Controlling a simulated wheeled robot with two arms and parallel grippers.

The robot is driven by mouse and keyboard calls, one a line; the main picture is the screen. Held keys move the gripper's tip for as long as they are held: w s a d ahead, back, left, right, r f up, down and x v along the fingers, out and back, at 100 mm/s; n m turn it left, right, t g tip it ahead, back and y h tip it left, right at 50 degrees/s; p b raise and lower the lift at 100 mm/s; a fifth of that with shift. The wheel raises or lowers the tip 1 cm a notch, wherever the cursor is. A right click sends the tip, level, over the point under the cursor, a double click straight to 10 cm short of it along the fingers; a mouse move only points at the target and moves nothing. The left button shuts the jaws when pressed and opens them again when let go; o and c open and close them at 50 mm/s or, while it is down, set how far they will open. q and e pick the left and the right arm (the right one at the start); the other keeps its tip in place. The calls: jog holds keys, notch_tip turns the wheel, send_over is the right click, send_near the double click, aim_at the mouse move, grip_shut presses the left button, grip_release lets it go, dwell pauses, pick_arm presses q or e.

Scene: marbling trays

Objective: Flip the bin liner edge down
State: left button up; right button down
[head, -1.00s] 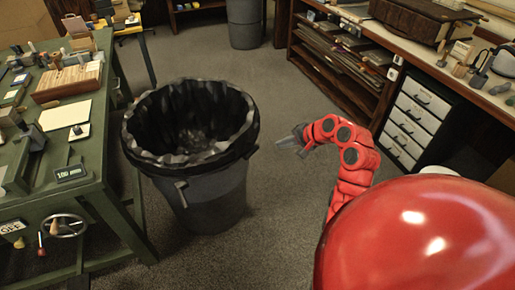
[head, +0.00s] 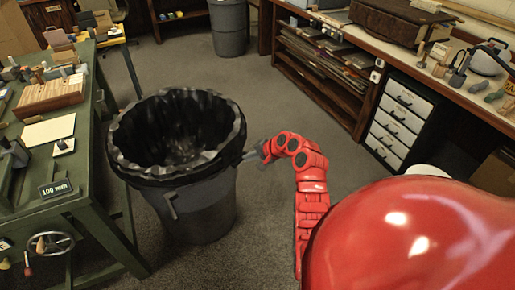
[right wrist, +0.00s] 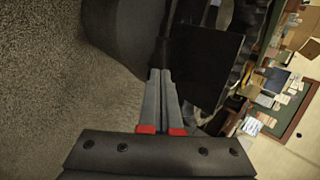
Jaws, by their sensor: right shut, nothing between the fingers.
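A grey bin (head: 208,208) stands on the floor left of centre in the head view. A black liner (head: 222,105) lines it, with a crumpled edge around the mouth and black plastic overhanging the outside. My right gripper (head: 250,155) is at the bin's right side, close to the liner's overhang. In the right wrist view the fingers of my right gripper (right wrist: 160,74) are together and empty. Their tips are near the lower edge of the dark liner (right wrist: 205,62), beside the bin wall (right wrist: 120,35); contact cannot be told. My left gripper is not in view.
A green workbench (head: 93,180) with tools stands close on the bin's left. A second grey bin (head: 229,30) stands at the back. A counter with white drawers (head: 398,115) runs along the right. Carpet between the bin and counter is clear.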

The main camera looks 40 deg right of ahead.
jog(key=shift+x, duration=0.9)
notch_tip(320, 180, down, 6)
jog(key=b, duration=0.2)
jog(key=shift+f, duration=0.25)
